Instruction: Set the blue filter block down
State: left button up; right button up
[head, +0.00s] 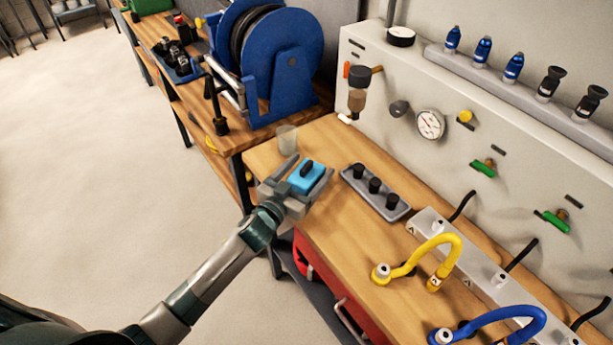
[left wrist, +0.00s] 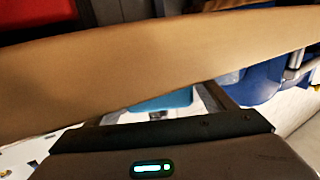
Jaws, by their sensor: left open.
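The blue filter block (head: 311,173), light blue with a dark raised grip on top, is at the near left corner of the wooden bench (head: 345,228). My left gripper (head: 302,180) is open, with its fingers on either side of the block. In the left wrist view part of the block (left wrist: 165,101) shows between the fingers, beyond the gripper's dark body. The fingers hide the block's lower sides, so I cannot tell whether it touches the bench top. My right gripper is not in view.
A clear cup (head: 287,139) stands just behind the block. A grey tray with black knobs (head: 376,192) lies to the right. Yellow (head: 446,240) and blue (head: 518,312) hoses are nearer. A big blue hose reel (head: 288,65) stands behind. Bare bench lies between block and tray.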

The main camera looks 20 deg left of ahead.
aim_at(310, 163)
pick_arm(q)
jog(key=shift+c, duration=0.7)
jog(key=c, duration=1.1)
jog(key=shift+r, duration=0.1)
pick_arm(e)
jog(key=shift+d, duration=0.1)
